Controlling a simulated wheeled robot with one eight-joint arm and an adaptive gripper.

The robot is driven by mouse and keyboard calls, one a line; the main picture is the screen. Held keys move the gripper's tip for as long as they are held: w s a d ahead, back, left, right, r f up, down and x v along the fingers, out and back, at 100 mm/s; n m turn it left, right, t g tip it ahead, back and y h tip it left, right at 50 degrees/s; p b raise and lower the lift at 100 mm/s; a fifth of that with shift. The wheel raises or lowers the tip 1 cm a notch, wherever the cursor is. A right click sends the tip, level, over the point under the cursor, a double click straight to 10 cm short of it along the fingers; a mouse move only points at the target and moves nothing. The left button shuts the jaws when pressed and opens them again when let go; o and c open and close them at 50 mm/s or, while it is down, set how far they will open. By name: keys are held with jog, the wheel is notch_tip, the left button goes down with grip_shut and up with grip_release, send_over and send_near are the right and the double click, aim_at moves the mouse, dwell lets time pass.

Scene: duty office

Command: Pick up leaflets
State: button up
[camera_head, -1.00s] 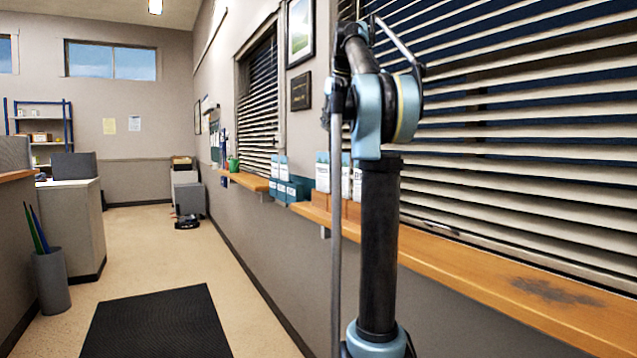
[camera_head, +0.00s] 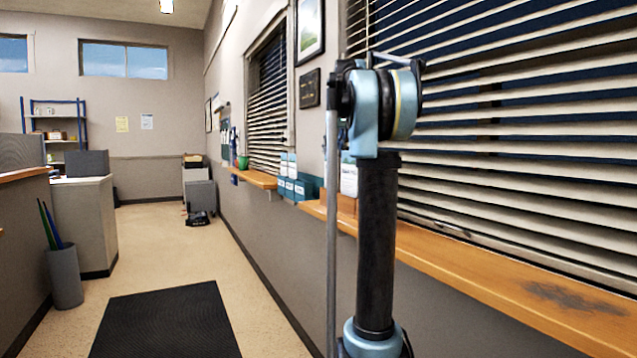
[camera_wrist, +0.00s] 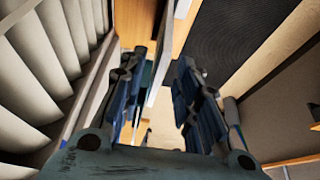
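White leaflets with dark green tops stand in a teal wall rack (camera_head: 303,188) beside the ledge in the head view. A further white leaflet stack (camera_head: 348,178) stands in a wooden holder on the near ledge, partly hidden by my arm. In the wrist view my gripper (camera_wrist: 168,92) is open, its two dark blue fingers apart. A pale, thin upright panel (camera_wrist: 166,45) shows beyond and between the fingers; I cannot tell whether it is a leaflet. No contact with it is clear. My gripper is hidden behind my arm in the head view.
The wooden ledge (camera_head: 480,270) runs under window blinds (camera_head: 520,130) on the right. A black mat (camera_head: 165,322) lies on the open floor. A grey bin (camera_head: 65,278) with rods stands by the left counter (camera_head: 22,240). A dark low object (camera_head: 198,218) is farther off.

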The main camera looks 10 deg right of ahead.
aim_at(331, 163)
jog(key=shift+x, duration=3)
jog(key=shift+s+d, duration=0.15)
jog(key=shift+c, duration=0.6)
grip_shut()
